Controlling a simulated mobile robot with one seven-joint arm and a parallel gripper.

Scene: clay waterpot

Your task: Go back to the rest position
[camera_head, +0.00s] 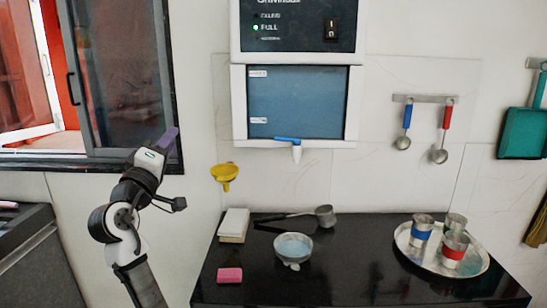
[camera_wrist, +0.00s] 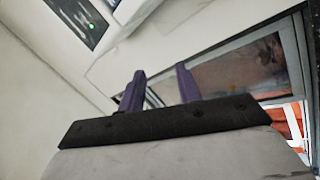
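Behind the fingers the wrist view shows the window and part of the white wall unit, tilted.
A black counter (camera_head: 350,285) bears a grey bowl (camera_head: 293,249), a dark-handled ladle (camera_head: 325,216), a pink sponge (camera_head: 230,275), a white block (camera_head: 234,224) and a tray (camera_head: 480,262) with metal cups. A water dispenser (camera_head: 297,100) and a yellow funnel (camera_head: 225,173) are on the wall.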

